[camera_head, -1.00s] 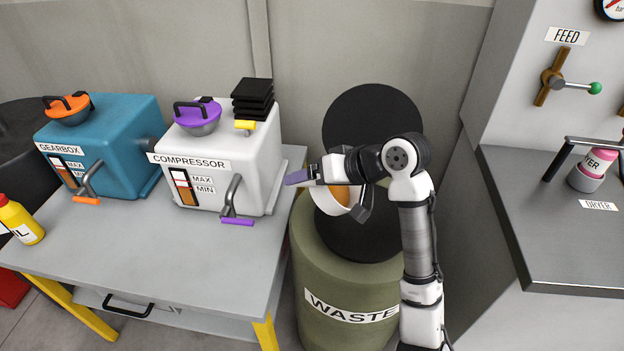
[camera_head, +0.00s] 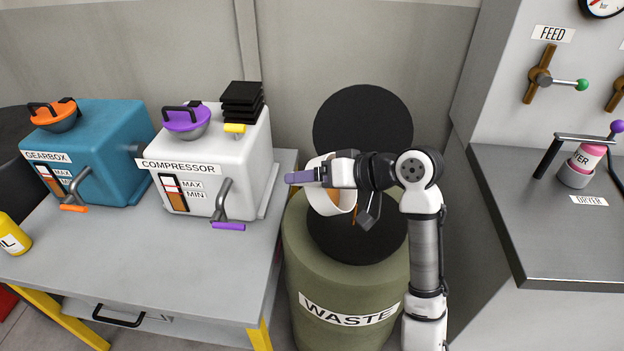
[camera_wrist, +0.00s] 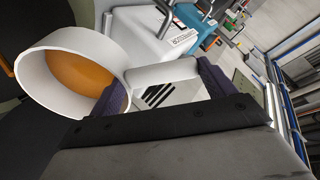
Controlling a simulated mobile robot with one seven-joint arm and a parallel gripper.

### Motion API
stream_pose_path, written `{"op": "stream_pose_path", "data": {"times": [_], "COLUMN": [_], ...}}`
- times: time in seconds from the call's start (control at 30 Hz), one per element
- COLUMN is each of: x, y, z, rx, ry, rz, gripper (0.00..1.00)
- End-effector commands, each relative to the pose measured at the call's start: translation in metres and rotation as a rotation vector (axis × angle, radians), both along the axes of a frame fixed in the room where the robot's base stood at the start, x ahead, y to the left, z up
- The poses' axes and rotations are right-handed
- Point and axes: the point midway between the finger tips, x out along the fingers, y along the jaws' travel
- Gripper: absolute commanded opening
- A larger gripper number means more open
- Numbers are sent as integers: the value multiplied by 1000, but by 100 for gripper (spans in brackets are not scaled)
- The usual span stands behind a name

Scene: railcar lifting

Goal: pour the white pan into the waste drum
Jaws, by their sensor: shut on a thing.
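The white pan (camera_head: 320,202) is tipped on its side above the dark top opening of the green waste drum (camera_head: 305,262). My gripper (camera_head: 304,176) is shut on the pan's handle, holding the pan clear of the drum. In the wrist view, the white handle (camera_wrist: 165,72) sits between the purple fingertips. Orange-brown liquid (camera_wrist: 75,82) shows inside the pan. A thin orange streak (camera_head: 355,214) shows beside the pan over the opening, and an orange bit also shows at the rim in the wrist view. My wrist hides part of the pan.
The drum's black round lid (camera_head: 362,115) stands up behind the opening. A grey table (camera_head: 130,245) with the white compressor (camera_head: 245,150) and blue gearbox (camera_head: 120,120) is left. A grey counter (camera_head: 560,240) with a dryer is right.

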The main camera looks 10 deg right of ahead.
Motion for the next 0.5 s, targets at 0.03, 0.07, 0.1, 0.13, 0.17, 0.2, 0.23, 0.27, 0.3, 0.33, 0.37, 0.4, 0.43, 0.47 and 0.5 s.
{"op": "stream_pose_path", "data": {"times": [0.03, 0.07, 0.1, 0.13, 0.17, 0.2, 0.23, 0.27, 0.3, 0.33, 0.37, 0.4, 0.43, 0.47, 0.5], "x": [0, -1, -1, -1, -2, -2, -3, -3, -3, -3, -4, -4, -4, -5, -5], "y": [-1, -2, -2, -3, -3, -4, -4, -5, -6, -6, -7, -8, -8, -9, -10], "z": [0, 0, 1, 1, 1, 1, 1, 1, 2, 2, 2, 2, 2, 2, 3], "rx": [7, 11, 17, 22, 26, 33, 38, 41, 47, 51, 55, 61, 65, 70, 75], "ry": [-5, -8, -10, -13, -14, -17, -20, -22, -25, -27, -30, -32, -34, -37, -41], "rz": [-1, -2, -1, 1, 0, 0, 0, 0, 0, 0, -1, 0, 0, 0, 0], "gripper": [44, 44, 44, 44, 44, 44, 44, 44, 44, 44, 44, 44, 44, 44, 44]}}
